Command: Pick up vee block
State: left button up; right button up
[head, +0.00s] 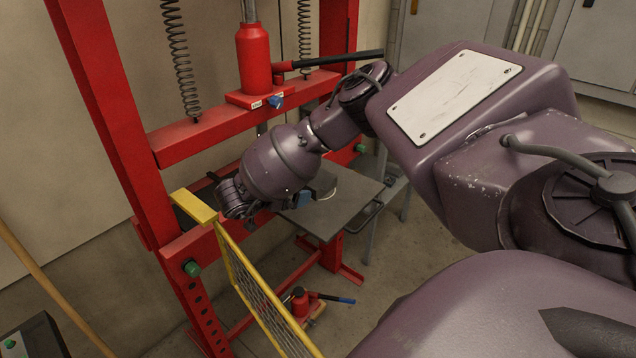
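My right arm comes in from the right and reaches across to the red press. Its purple wrist end (235,197) is over the left side of the press bed, beside the yellow guard. The fingers are hidden or too dark to make out, so I cannot tell whether the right gripper is open or shut. My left gripper is out of view.
The red press frame (108,110) stands around the work area, with a red jack (254,62) on its crossbeam (205,128). A yellow mesh guard (262,290) stands at front left. A small red jack (300,301) is on the floor. Grey cabinets (595,45) are at back right.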

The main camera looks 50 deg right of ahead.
aim_at(318, 184)
jog(key=x, duration=0.7)
jog(key=shift+d+f, duration=0.1)
jog(key=shift+d, duration=0.2)
jog(key=shift+c, duration=0.5)
jog(key=c, duration=1.7)
